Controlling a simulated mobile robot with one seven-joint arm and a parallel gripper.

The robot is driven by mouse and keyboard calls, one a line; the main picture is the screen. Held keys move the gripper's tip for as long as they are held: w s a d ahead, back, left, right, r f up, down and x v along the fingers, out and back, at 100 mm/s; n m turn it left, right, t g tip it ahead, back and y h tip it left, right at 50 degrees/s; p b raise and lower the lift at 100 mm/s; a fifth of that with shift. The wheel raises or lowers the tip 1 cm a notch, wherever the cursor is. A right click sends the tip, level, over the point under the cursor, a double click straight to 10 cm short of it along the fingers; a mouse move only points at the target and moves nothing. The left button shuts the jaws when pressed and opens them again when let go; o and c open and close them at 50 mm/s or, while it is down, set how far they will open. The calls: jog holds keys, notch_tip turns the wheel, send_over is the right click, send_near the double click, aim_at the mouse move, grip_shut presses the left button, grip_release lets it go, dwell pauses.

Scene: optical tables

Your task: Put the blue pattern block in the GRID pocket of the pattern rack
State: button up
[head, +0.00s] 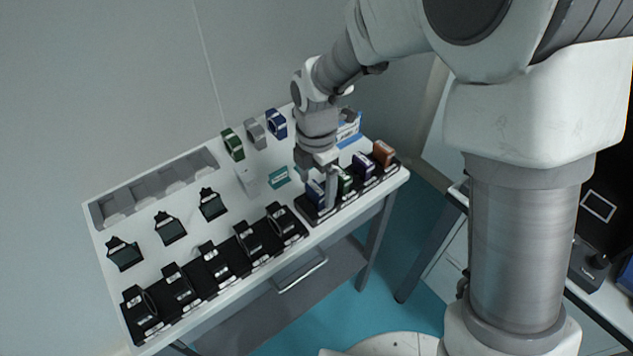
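The black rack (352,193) at the right front of the white table holds a row of coloured blocks. A blue block (315,193) sits at its left end, a green block (346,183), a dark blue block (364,165) and an orange-brown block (384,153) stand to the right. My gripper (328,196) points down over the left end, beside or around the blue block; a pale finger covers part of the view there. I cannot tell whether it grips the block. Pocket labels, including GRID, are too small to read.
A long black rack (189,308) with several dark ring mounts lines the front edge. Three dark holders (170,228) stand behind it. A white box (247,180) and teal card (279,177) lie mid-table.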

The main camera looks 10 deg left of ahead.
aim_at(317, 188)
notch_tip(317, 188, up, 12)
jog(key=p, duration=0.3)
jog(key=s+d+r+m+t, duration=0.1)
jog(key=d+r+m, duration=0.4)
jog(key=d+m, duration=0.15)
jog(key=s+d+r+m+t, duration=0.2)
jog(key=s+d+m, duration=0.4)
jog(key=d+m, duration=0.2)
jog(key=s+d+r+m+t, duration=0.2)
jog(key=s+d+m, duration=0.4)
jog(key=d+m, duration=0.3)
jog(key=r+m, duration=0.1)
jog(key=m, duration=0.3)
jog(key=shift+s+t, duration=0.3)
jog(key=shift+s, duration=0.05)
jog(key=shift+m, duration=0.25)
